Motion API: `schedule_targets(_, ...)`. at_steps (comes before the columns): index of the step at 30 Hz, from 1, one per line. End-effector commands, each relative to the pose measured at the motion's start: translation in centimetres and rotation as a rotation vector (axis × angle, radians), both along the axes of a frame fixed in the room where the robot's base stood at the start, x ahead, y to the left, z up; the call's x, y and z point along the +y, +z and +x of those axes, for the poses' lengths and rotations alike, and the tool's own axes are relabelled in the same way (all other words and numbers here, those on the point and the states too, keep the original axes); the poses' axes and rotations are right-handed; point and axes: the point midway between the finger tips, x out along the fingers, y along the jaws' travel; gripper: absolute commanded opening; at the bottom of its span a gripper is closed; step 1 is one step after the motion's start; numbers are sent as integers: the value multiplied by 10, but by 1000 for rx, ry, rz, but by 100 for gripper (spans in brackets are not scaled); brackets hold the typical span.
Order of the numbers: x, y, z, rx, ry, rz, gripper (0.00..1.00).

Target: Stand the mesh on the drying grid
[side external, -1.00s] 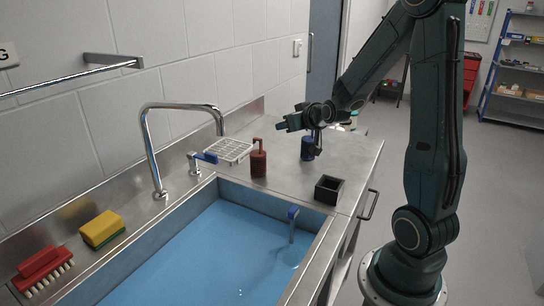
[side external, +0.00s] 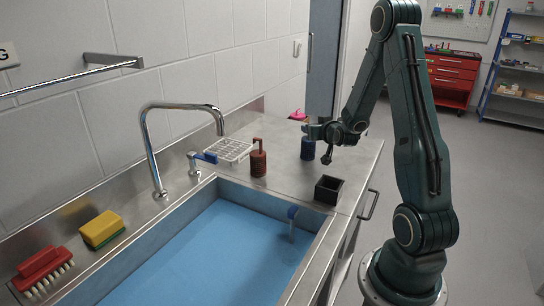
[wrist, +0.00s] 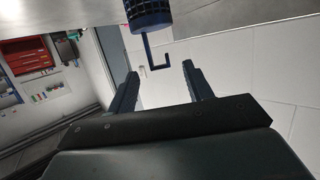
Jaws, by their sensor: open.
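The mesh, a dark blue cylinder with a mesh-like wall and a hooked handle, stands on the steel counter (side external: 308,150). In the wrist view the mesh (wrist: 148,14) is at the top edge, partly cut off, with its hook reaching toward the space between my fingers. My gripper (side external: 313,131) is at the height of the mesh's top, at its handle. In the wrist view my gripper (wrist: 160,76) is open with nothing clamped; I cannot tell whether a finger touches the hook. The white drying grid (side external: 230,150) lies on the counter near the wall, empty.
A red-brown ribbed cylinder with a hook (side external: 258,162) stands between the grid and the mesh. A dark open box (side external: 328,190) is near the counter's front edge. A blue-topped stem (side external: 292,222) stands in the sink of blue liquid (side external: 215,250). A tall faucet (side external: 150,150) rises left of the grid.

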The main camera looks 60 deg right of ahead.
Motion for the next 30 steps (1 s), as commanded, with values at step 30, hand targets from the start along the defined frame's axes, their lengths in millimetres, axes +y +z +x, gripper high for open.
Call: schedule_targets(30, -42, -19, 42, 1, 0, 1, 51)
